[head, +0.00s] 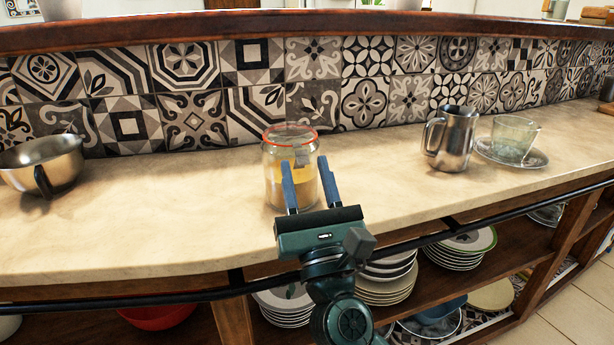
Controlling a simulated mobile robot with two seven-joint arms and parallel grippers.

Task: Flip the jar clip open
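A glass jar (271,172) with an orange-red ring around its top stands upright on the pale stone counter. It has tan contents and a yellow label. A small grey piece, seemingly the clip (303,156), shows at its upper front. My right gripper (305,163) is in front of the jar, its two blue-grey fingers apart and pointing at the upper front. The grey piece appears between the fingertips; I cannot tell whether they touch it. The fingers and gripper body hide part of the jar's lower front. My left gripper is not in view.
A metal pan (42,163) stands at the far left of the counter (150,225). A metal pitcher (455,140) and a glass cup (514,137) on a saucer (532,162) stand to the right. The counter beside the jar is clear. A dark rail (225,291) runs along the front, above shelved plates.

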